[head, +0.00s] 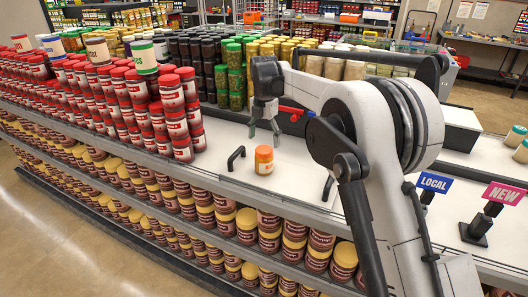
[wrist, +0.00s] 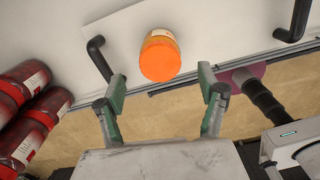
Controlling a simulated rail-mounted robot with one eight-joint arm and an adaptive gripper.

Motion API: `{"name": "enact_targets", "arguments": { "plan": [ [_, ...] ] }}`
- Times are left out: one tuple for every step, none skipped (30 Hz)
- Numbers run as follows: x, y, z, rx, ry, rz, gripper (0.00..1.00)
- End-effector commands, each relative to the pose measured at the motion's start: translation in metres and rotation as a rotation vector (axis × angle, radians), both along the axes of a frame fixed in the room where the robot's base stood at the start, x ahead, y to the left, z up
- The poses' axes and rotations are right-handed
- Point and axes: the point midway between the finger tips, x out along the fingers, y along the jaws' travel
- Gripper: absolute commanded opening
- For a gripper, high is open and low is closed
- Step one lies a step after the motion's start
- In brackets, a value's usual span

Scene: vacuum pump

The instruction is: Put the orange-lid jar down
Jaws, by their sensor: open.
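The orange-lid jar (head: 264,161) stands upright on the white shelf top (head: 215,167), with a pale label on its side. In the wrist view the jar (wrist: 160,57) shows its orange lid, beyond the fingertips and roughly centred between them. My gripper (head: 264,134) is open and empty, with its fingers pointing down, and looks a little above and behind the jar. In the wrist view my gripper (wrist: 162,82) has its two green-grey fingers spread wide, with clear space between them and the jar.
Two black handles flank the jar, one on the left (head: 236,158) and one on the right (head: 327,188). Stacked red-lid jars (head: 172,115) stand to the left and green-lid jars (head: 236,75) behind. Signs reading LOCAL (head: 434,183) and NEW (head: 504,193) stand at right.

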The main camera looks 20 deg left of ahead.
Motion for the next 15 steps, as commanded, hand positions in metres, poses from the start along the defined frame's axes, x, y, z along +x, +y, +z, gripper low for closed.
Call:
{"name": "enact_targets", "arguments": {
  "plan": [
    [0.000, 0.000, 0.008, 0.000, 0.000, 0.000, 0.72],
    [0.000, 0.000, 0.013, 0.000, 0.000, 0.000, 0.72],
    [0.000, 0.000, 0.018, 0.000, 0.000, 0.000, 0.72],
    [0.000, 0.000, 0.022, 0.000, 0.000, 0.000, 0.72],
    [0.000, 0.000, 0.025, 0.000, 0.000, 0.000, 0.72],
    [0.000, 0.000, 0.028, 0.000, 0.000, 0.000, 0.72],
    [0.000, 0.000, 0.030, 0.000, 0.000, 0.000, 0.72],
    [0.000, 0.000, 0.032, 0.000, 0.000, 0.000, 0.72],
    [0.000, 0.000, 0.034, 0.000, 0.000, 0.000, 0.72],
    [0.000, 0.000, 0.035, 0.000, 0.000, 0.000, 0.72],
    [0.000, 0.000, 0.036, 0.000, 0.000, 0.000, 0.72],
    [0.000, 0.000, 0.037, 0.000, 0.000, 0.000, 0.72],
    [0.000, 0.000, 0.037, 0.000, 0.000, 0.000, 0.72],
    [0.000, 0.000, 0.037, 0.000, 0.000, 0.000, 0.72],
    [0.000, 0.000, 0.037, 0.000, 0.000, 0.000, 0.72]
  ]
}}
